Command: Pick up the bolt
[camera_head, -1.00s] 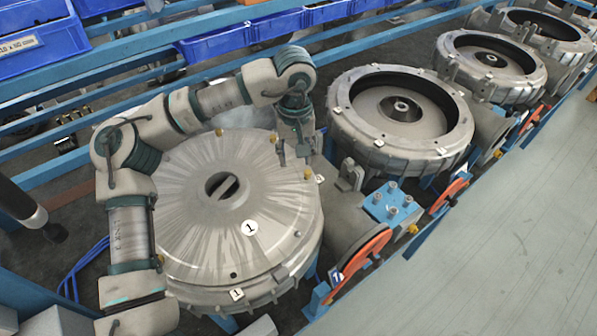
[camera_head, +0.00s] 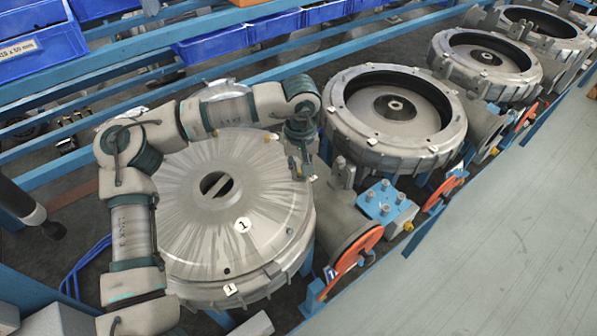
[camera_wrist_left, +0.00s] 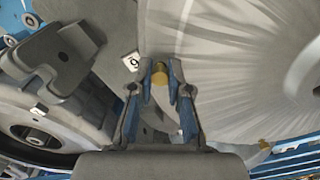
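My left gripper (camera_head: 303,174) is over the right rim of the nearest blower cover (camera_head: 185,190), a round grey disc marked 1. In the left wrist view, a brass-coloured bolt (camera_wrist_left: 160,73) shows between the fingertips of my left gripper (camera_wrist_left: 161,68). The fingers stand apart on either side of it, with narrow gaps. The gripper hides this bolt in the head view. Another brass-coloured bolt (camera_wrist_left: 263,145) sits at the cover's edge, lower right in the left wrist view. My right gripper is not in view.
An open blower housing (camera_head: 345,115) stands right of the cover, with more behind. An orange wheel (camera_head: 352,252) and a blue block (camera_head: 387,200) are close by. Blue bins (camera_head: 215,45) line the back. A wide grey surface (camera_head: 520,250) at the right is clear.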

